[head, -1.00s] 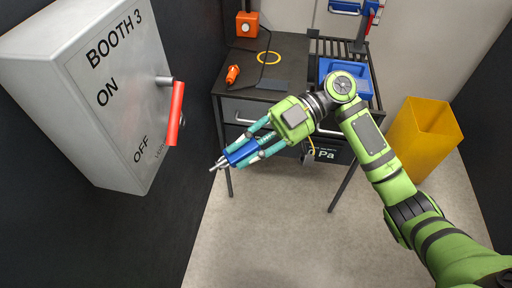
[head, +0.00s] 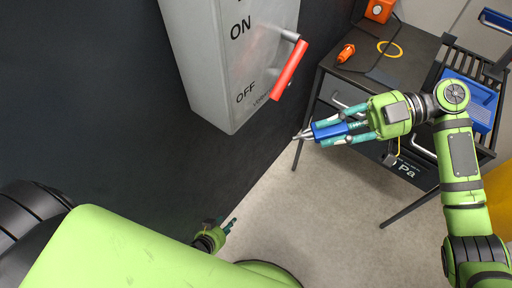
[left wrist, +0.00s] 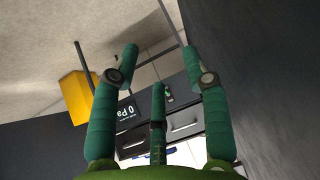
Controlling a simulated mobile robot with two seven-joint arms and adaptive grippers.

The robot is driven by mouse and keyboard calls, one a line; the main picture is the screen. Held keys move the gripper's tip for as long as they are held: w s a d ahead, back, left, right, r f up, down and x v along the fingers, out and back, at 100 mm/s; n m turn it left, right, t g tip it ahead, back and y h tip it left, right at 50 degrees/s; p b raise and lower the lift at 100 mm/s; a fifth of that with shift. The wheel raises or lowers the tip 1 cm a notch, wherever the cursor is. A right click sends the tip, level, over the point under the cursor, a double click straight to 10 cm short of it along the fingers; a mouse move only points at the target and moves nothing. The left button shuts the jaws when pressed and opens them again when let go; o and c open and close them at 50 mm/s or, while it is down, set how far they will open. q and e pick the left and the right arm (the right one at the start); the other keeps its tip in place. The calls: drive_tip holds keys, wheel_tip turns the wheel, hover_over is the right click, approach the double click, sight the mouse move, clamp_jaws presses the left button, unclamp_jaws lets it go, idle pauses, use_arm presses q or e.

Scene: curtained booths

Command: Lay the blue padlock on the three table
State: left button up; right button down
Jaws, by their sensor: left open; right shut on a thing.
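The blue padlock (head: 328,131), with a grey metal shackle, is between the teal fingers of my right gripper (head: 318,131), which is shut on it. They hang in the air in front of the dark table (head: 413,50), near its front left leg. The fingers hide part of the padlock. The tabletop carries a yellow ring (head: 389,48) and an orange object (head: 346,53). My left gripper (head: 233,225) is low over the floor, away from the table and empty. In the left wrist view its fingers (left wrist: 160,62) are spread open.
A grey switch box (head: 228,65) with a red lever (head: 290,70) is on the dark wall left of the table. A blue tray (head: 480,98) sits at the table's right. A yellow bin (left wrist: 78,97) stands beside it. Floor in front is clear.

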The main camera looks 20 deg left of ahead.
use_arm(q)
drive_tip(key=w+d+r+m+t+h, duration=0.25)
drive_tip(key=w+r, duration=0.25)
drive_tip(key=r, duration=0.7)
drive_tip(key=w+d+r+m+t+h, duration=0.15)
drive_tip(key=w+r+t, duration=0.3)
drive_tip(key=r, duration=0.65)
drive_tip(key=d+r+m+h, duration=0.4)
drive_tip(key=r+h, duration=0.1)
drive_tip(key=r, duration=0.9)
drive_tip(key=m+g+h, duration=0.3)
drive_tip(key=m+g, duration=0.1)
drive_tip(key=m, duration=0.3)
approach(301, 137)
drive_tip(key=x, duration=0.8)
drive_tip(key=shift+w+f, duration=0.1)
